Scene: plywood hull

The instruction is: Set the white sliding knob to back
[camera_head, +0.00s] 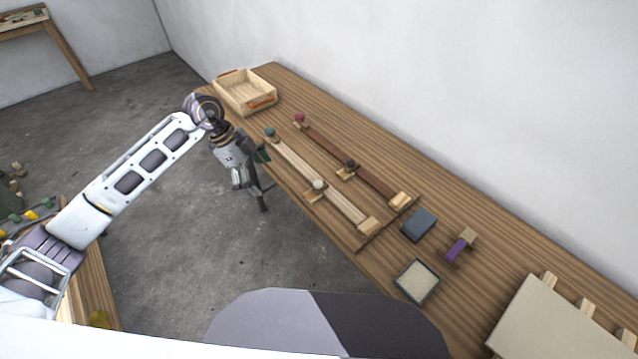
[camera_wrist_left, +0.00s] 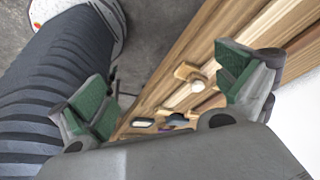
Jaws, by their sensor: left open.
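The white sliding knob (camera_head: 319,184) sits partway along a pale wooden rail (camera_head: 343,205) on the workbench, with a small wooden block beside it. It also shows in the left wrist view (camera_wrist_left: 197,86), between my finger pads and nearer the right one. My left gripper (camera_head: 263,180) is open and empty, off the bench's front edge and to the left of the knob, not touching it. Its green-padded fingers are spread wide in the left wrist view (camera_wrist_left: 165,90). My right gripper is not in view.
A dark brown rail (camera_head: 325,142) with a dark knob (camera_head: 350,163) runs behind. A green ball (camera_head: 270,132) and a red ball (camera_head: 299,118) stand at the rails' left ends. A wooden tray (camera_head: 245,106) is at the far left. A blue box (camera_head: 419,225) lies to the right.

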